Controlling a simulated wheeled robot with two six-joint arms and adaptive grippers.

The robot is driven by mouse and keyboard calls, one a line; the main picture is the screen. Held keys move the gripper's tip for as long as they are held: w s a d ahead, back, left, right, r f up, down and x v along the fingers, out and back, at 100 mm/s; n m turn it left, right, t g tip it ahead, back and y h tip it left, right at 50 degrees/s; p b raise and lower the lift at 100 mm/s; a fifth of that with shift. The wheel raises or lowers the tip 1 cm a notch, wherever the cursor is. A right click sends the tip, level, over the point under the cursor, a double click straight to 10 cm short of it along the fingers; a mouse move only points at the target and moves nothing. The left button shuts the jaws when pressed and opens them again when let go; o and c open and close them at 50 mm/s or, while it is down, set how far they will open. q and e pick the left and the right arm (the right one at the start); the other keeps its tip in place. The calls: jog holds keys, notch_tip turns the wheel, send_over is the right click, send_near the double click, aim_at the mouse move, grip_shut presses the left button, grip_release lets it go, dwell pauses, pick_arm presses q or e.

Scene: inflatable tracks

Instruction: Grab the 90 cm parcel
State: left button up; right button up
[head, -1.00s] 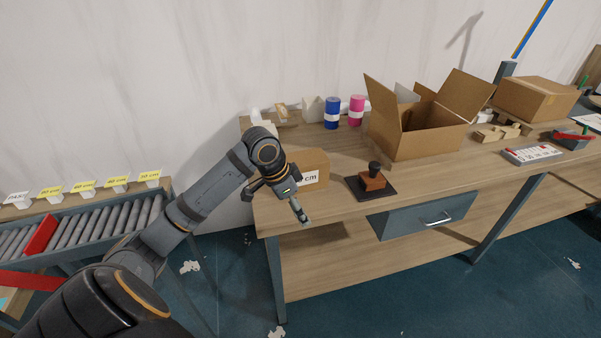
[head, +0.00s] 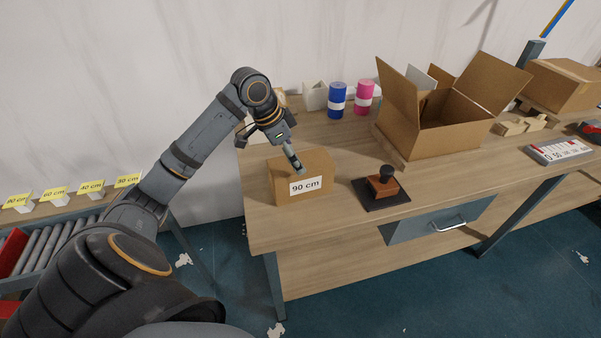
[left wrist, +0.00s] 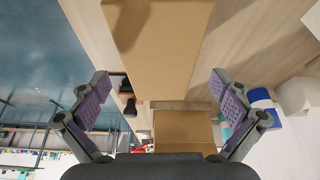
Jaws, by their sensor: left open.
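The parcel (head: 287,182) is a small brown box with a white "90 cm" label on its front face. It sits on the wooden table near the left end. My left gripper (head: 282,156) is above and behind the parcel, pointing down toward it. In the left wrist view the parcel (left wrist: 158,45) lies ahead between the two open fingers of my left gripper (left wrist: 161,100), with nothing held. Whether a finger touches the parcel cannot be told. My right gripper is not in view.
A stamp on a dark pad (head: 382,187) stands right of the parcel. A large open carton (head: 430,132) is further right, with blue (head: 337,100) and pink (head: 364,98) rolls behind. A roller conveyor (head: 60,240) with yellow length signs is at the left.

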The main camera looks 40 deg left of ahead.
pick_arm(q)
jog(key=x, duration=0.2)
jog(key=shift+w+d+f, duration=0.1)
jog(key=shift+w+f, duration=0.05)
jog(key=shift+f, duration=0.25)
jog(key=shift+w+f, duration=0.2)
jog(key=shift+f, duration=0.05)
jog(key=shift+d+f, duration=0.1)
jog(key=shift+f, duration=0.3)
jog(key=x, duration=0.4)
jog(key=shift+d, duration=0.15)
jog(key=shift+w+f, duration=0.1)
jog(key=shift+f, duration=0.05)
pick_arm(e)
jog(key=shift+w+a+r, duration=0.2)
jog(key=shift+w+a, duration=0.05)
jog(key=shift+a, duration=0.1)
pick_arm(q)
jog(key=shift+c, duration=1.2)
jog(key=c, duration=1.4)
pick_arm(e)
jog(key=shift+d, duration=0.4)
